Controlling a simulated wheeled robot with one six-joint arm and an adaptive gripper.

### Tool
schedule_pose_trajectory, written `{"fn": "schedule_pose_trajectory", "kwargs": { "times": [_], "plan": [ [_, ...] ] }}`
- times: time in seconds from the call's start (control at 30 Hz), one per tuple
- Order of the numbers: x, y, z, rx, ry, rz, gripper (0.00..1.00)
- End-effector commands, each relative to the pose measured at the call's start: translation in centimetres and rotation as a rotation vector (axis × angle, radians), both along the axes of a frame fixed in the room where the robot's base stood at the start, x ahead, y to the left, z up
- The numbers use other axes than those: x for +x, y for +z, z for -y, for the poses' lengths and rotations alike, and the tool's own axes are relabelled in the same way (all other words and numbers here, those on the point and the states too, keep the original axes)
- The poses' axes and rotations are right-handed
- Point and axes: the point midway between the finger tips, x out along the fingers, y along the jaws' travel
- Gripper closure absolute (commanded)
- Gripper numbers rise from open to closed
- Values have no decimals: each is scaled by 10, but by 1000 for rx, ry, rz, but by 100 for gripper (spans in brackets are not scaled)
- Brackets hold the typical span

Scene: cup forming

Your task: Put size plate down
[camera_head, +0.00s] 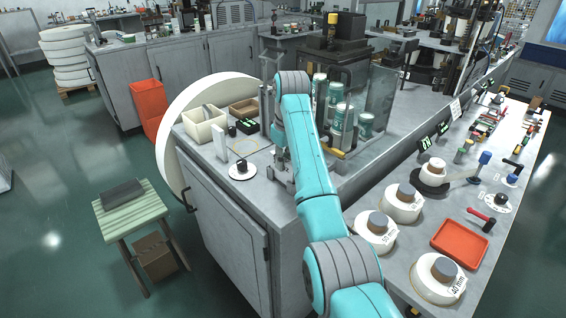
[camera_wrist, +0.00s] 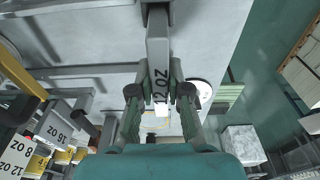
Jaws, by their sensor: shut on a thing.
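The size plate (camera_wrist: 157,50) is a grey bar marked "12 OZ" in the wrist view. My gripper (camera_wrist: 160,92) is shut on it, with one finger on each side. In the head view my gripper (camera_head: 281,165) is low over the grey bench top, partly hidden by my arm, and the plate cannot be made out clearly there. Whether the held plate touches the surface below cannot be told.
A white disc with a black knob (camera_head: 242,170) lies on the bench (camera_head: 213,160) left of my gripper. A clear-walled case with green-labelled cans (camera_head: 341,127) is to the right.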

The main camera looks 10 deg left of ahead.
Motion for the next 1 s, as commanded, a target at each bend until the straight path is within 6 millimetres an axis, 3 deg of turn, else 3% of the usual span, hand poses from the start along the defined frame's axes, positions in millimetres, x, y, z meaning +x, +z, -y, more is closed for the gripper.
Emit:
{"fn": "schedule_pose_trajectory", "kwargs": {
  "times": [0.4, 0.43, 0.5, 0.53, 0.83, 1.0],
  "plan": [
    [0, -9, 0, 0, 0, 0, 100],
    [0, -10, 0, 0, 0, 0, 79],
    [0, -9, 0, 0, 0, 0, 62],
    [0, -9, 0, 0, 0, 0, 59],
    [0, -8, 0, 0, 1, 1, 59],
    [1, 8, 0, 2, -1, 4, 59]
  ]
}}
